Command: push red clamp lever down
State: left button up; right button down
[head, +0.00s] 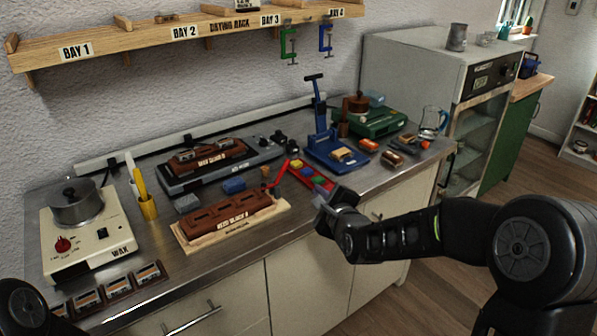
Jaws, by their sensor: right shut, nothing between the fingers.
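The red clamp lever (278,175) stands raised and slanted at the right end of the brown block labelled as a reed block (228,217), which lies on a pale wooden base. My right gripper (322,203) is shut and empty, at the counter's front edge. It is to the right of the lever and a little nearer to me, apart from it in the picture. Its fingertips are small and partly blurred. Only a dark part of my left arm shows at the lower left; its gripper is out of view.
A red tray (301,166) with coloured pieces lies just behind my right gripper. A blue press (322,140) stands behind it. A second reed block (207,156) sits on a grey device. A wax heater with a pot (76,204) is at left.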

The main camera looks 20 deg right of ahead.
jog(key=shift+w, duration=0.1)
jog(key=p+x, duration=0.2)
jog(key=x, duration=0.7)
jog(key=shift+a, duration=0.15)
jog(key=a, duration=0.1)
jog(key=w+a+r+p, duration=0.1)
jog(key=w+a+p, duration=0.1)
jog(key=shift+r, duration=0.35)
jog(key=shift+w+a, duration=0.1)
jog(key=shift+f, duration=0.15)
jog(key=b, duration=0.2)
jog(key=a+b, duration=0.1)
jog(key=b, duration=0.2)
jog(key=shift+s, duration=0.2)
jog(key=shift+a+r, duration=0.1)
jog(key=shift+r, duration=0.5)
